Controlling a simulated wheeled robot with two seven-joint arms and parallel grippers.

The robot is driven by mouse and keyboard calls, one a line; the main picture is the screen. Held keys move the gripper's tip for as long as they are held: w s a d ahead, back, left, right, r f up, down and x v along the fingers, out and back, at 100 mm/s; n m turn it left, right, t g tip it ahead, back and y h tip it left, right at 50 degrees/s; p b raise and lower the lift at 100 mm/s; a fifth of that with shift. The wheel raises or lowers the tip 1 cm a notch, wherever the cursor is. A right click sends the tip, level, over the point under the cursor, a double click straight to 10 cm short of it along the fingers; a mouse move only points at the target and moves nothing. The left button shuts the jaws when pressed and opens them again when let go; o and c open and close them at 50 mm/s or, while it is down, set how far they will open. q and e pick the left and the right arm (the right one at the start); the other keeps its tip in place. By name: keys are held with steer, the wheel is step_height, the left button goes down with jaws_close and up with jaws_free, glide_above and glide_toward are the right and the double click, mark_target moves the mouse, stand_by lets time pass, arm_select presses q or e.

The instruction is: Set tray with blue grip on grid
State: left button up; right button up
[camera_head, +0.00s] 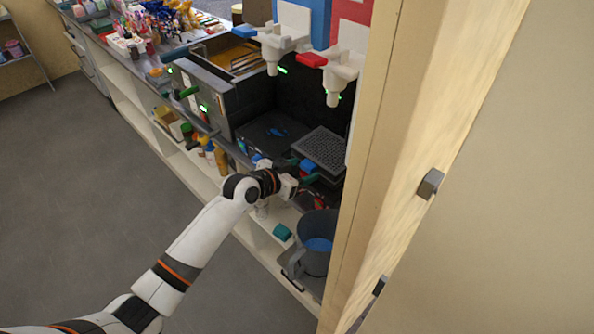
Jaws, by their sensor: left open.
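A grey mesh grid (325,148) lies in the dark bay under the two white dispenser spouts. A small blue grip (308,165) shows at the grid's near left edge, close above my gripper; the tray it belongs to is hard to make out. My left gripper (288,188) is open at the front of the counter, just below and left of the blue grip. I cannot tell whether it touches anything, as my wrist hides part of the area. My right gripper is out of view.
A green handle (310,179) lies close to my left gripper. A grey jug (314,243) and a teal block (282,232) stand on the shelf below. A wooden panel (400,140) closes off the right side. The floor at left is clear.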

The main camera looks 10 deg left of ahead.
arm_select(q)
steer(key=b+v, duration=0.2)
steer(key=v, duration=1)
steer(key=s+a+f+n+g+y, duration=0.1)
steer(key=a+f+n+y, duration=0.15)
steer(key=f, duration=0.75)
steer(key=a+f+n+y, duration=0.15)
steer(key=a+f, duration=0.25)
steer(key=f, duration=0.6)
steer(key=s+a+f+n+g+y, duration=0.1)
steer(key=s+f+g, duration=0.1)
steer(key=s+f, duration=0.45)
steer(key=s+a+f+g+y, duration=0.1)
steer(key=s+a+f, duration=0.15)
steer(key=f, duration=0.75)
steer(key=s+d+f+g, duration=0.1)
steer(key=s+f, duration=0.5)
steer(key=s, duration=0.6)
steer(key=s+d+f+g+y, duration=0.1)
steer(key=s+f+g, duration=0.2)
steer(key=s+f, duration=0.3)
steer(key=s+d+f+g, duration=0.1)
steer(key=s+f, duration=0.5)
steer(key=s, duration=1.1)
steer(key=shift+s+d+m+g+y, duration=0.2)
steer(key=shift+s+m+g+y, duration=0.1)
steer(key=shift+g, duration=0.3)
